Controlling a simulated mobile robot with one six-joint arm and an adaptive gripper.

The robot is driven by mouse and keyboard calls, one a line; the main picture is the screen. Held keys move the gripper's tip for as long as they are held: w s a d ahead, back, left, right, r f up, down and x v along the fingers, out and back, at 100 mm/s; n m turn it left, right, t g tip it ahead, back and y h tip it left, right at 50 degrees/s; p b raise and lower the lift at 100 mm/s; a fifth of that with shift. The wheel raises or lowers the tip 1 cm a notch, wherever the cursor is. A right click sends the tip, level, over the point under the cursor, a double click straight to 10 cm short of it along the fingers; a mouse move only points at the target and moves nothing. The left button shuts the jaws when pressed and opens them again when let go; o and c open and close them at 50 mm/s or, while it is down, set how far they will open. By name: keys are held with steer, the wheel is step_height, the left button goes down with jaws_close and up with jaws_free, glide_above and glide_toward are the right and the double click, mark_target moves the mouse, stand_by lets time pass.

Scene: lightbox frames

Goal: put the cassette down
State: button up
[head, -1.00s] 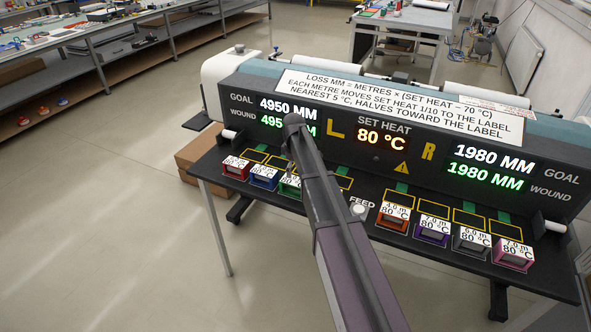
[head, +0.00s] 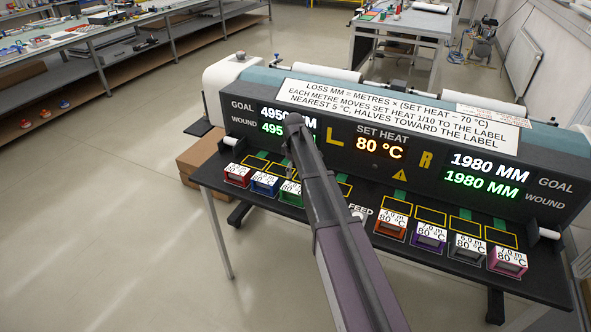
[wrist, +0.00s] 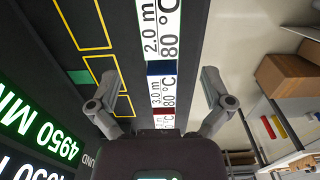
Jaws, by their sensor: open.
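My gripper (wrist: 158,72) is open, with nothing between its fingers. In the head view its end (head: 289,165) hangs above the left row, close to the green cassette (head: 291,199). The green cassette lies on the black shelf, its label (wrist: 163,28) reading 2.0 m, 80 °C in the wrist view. The blue cassette (head: 264,187), labelled 3.0 m in the wrist view (wrist: 161,68), and the red cassette (head: 237,179) lie left of it. Orange (head: 389,229), purple (head: 428,241), grey (head: 466,252) and pink (head: 506,265) cassettes lie on the right.
Yellow-outlined slots (head: 430,217) lie behind the cassettes; my arm hides some. The dark display panel (head: 400,176) rises behind them, showing SET HEAT 80 °C. Cardboard boxes (head: 198,160) stand left. The floor in front is clear.

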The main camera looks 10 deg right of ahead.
steer(key=s+m, duration=1)
steer(key=s, duration=1.9)
steer(key=shift+d+m, duration=0.25)
steer(key=shift+m, duration=0.15)
